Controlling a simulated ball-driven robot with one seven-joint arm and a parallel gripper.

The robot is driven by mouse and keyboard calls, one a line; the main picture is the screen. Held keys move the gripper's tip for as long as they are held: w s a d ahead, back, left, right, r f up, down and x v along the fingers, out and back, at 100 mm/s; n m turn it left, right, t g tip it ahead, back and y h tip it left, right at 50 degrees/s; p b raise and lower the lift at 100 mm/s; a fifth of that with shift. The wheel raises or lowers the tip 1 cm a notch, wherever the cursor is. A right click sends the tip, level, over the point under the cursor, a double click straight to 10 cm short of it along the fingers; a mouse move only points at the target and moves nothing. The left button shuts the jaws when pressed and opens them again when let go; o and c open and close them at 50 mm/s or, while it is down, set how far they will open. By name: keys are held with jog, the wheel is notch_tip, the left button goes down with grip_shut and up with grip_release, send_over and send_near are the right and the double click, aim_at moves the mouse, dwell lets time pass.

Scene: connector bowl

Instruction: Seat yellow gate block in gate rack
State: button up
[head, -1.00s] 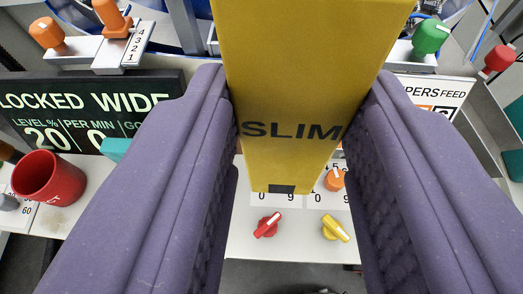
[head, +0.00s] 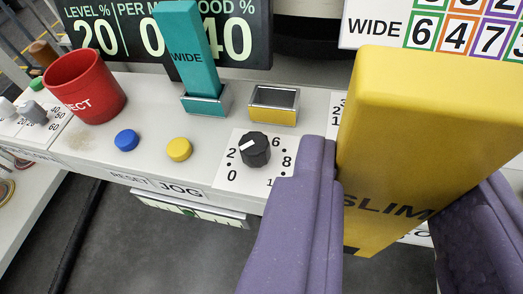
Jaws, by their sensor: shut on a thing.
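The yellow gate block (head: 410,135), marked SLIM, is large in the right of the head view. My gripper (head: 385,225), with purple padded fingers, is shut on it and holds it in front of the console. The teal gate block (head: 185,45), marked WIDE, stands upright in the left socket (head: 207,103) of the rack. Beside it is an empty socket with a yellow front (head: 273,105) and a dark opening. The yellow block is to the right of this socket and apart from it. Its lower end is partly hidden by the finger.
A red REJECT cup (head: 85,88) stands at the left. A blue button (head: 127,140), a yellow button (head: 179,149) and a black dial (head: 254,149) sit along the console's front. A dark display (head: 240,30) and a white number chart (head: 440,25) stand behind.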

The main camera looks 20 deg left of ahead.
jog(key=w+a+f+b, duration=0.2)
jog(key=w, duration=0.2)
jog(key=w+a+f+b, duration=0.2)
jog(key=w, duration=0.3)
jog(key=w+a+f+b, duration=0.1)
jog(key=w+a+b, duration=0.1)
jog(key=w, duration=0.3)
jog(key=shift+w+a+f, duration=0.15)
jog(key=shift+w+f, duration=0.05)
jog(key=shift+f, duration=0.2)
jog(key=shift+r, duration=0.2)
jog(key=o, duration=1.1)
jog(key=shift+f, duration=0.15)
jog(key=shift+c, duration=0.2)
